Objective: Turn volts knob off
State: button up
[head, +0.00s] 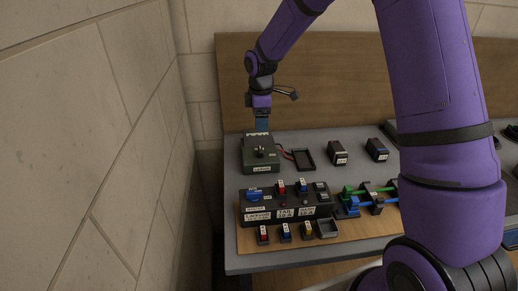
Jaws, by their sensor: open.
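A dark green box (250,160) stands at the back left of the grey bench, with a black knob (263,154) on its top and a pale label on its front that is too small to read. The knob's exact setting cannot be made out. My gripper (262,127) points down just above the back edge of the green box, behind the knob and apart from it. It is open, with nothing seen between its fingers; the fingers are small and seen nearly edge-on.
A black tray (303,159) lies right of the box, beside two small dark blocks (338,153) (376,150). In front stands a black labelled panel (285,203), with several small coloured labelled pieces before it. A block wall (95,140) is close on the left.

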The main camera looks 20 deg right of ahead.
aim_at(259, 149)
jog(key=shift+n, duration=0.3)
jog(key=f, duration=1.2)
jog(key=shift+w+a+f, duration=0.15)
jog(key=shift+w+f, duration=0.1)
jog(key=shift+w, duration=0.1)
jog(key=shift+c, duration=0.4)
jog(key=c, duration=0.8)
jog(key=shift+c, duration=0.2)
